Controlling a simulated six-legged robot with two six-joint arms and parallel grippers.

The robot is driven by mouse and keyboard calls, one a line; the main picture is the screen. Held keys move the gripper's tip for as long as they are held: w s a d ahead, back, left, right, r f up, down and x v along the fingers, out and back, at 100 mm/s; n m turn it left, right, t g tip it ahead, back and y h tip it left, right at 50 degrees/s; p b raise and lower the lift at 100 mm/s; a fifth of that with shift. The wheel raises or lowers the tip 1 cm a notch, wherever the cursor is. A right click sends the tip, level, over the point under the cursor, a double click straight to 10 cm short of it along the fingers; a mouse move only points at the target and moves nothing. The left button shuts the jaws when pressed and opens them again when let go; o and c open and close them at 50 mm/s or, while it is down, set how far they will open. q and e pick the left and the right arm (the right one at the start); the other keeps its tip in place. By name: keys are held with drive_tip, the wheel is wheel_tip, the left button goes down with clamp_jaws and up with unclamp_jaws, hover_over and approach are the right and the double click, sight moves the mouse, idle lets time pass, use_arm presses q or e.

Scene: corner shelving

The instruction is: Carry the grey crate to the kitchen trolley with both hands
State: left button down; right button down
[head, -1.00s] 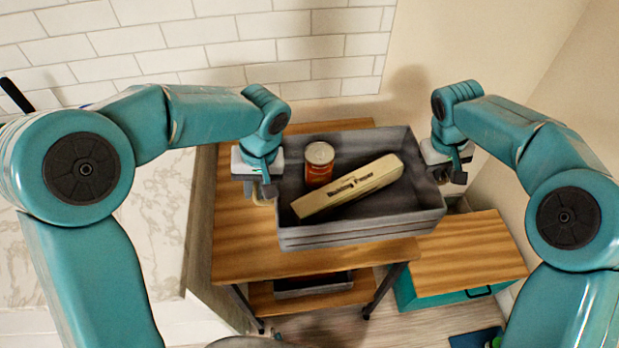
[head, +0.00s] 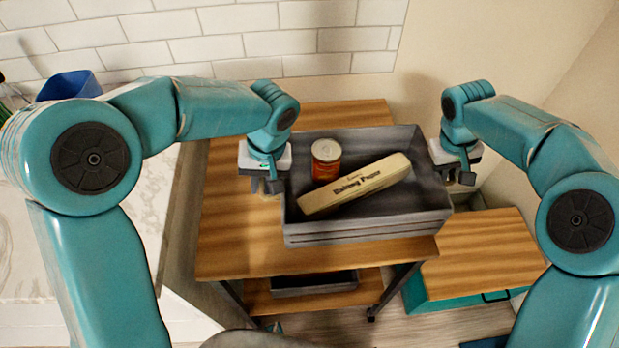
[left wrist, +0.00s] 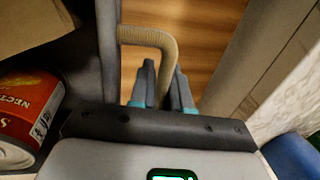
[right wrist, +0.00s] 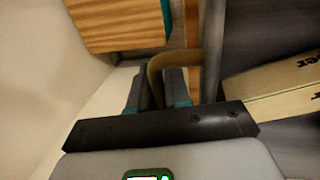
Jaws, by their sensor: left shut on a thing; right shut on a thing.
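The grey crate (head: 370,231) is in the middle of the head view, over the wooden top of the kitchen trolley (head: 235,250). I cannot tell whether it touches the top. It holds a red-orange can (head: 326,160) and a long baking paper box (head: 355,186) lying slantwise. My left gripper (head: 266,186) is shut on the crate's left side handle, a tan loop (left wrist: 150,36) in the left wrist view. My right gripper (head: 458,178) is shut on the right side handle, which shows in the right wrist view (right wrist: 160,66).
A marble counter (head: 130,190) with a blue container (head: 70,85) is at the left. A wood-topped teal cabinet (head: 485,250) stands at the right. A white tiled wall (head: 240,45) is behind. A dark tray (head: 314,285) sits on the trolley's lower shelf.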

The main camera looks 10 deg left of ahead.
use_arm(q)
drive_tip(key=shift+s+a+f, duration=0.1)
drive_tip(key=shift+a, duration=0.05)
use_arm(e)
drive_tip(key=shift+d, duration=0.1)
use_arm(q)
drive_tip(key=shift+f, duration=0.25)
use_arm(e)
drive_tip(key=shift+f, duration=0.3)
